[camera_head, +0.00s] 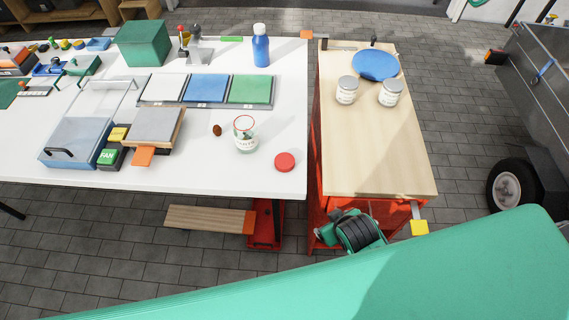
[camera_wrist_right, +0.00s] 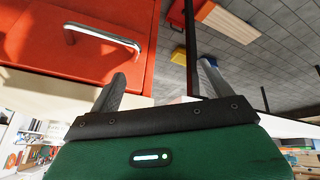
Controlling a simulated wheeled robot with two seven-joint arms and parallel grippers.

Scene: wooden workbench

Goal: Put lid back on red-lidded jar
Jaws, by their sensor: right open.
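The open glass jar (camera_head: 245,137) stands upright on the white table in the head view, with a red ring at its mouth and a label on its front. The red lid (camera_head: 285,161) lies apart from it on the table, to the right and nearer the front edge. My right gripper (camera_wrist_right: 163,74) shows only in the right wrist view, with its two fingers apart and nothing between them. Neither the jar nor the red lid shows in that view. My left gripper is not in view.
Two grey-lidded jars (camera_head: 347,91) (camera_head: 390,93) and a blue plate (camera_head: 375,65) stand on the wooden-topped cart (camera_head: 375,150). A small brown object (camera_head: 217,130) lies left of the jar. A blue bottle (camera_head: 261,46) stands behind. A red drawer (camera_wrist_right: 60,50) shows in the wrist view.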

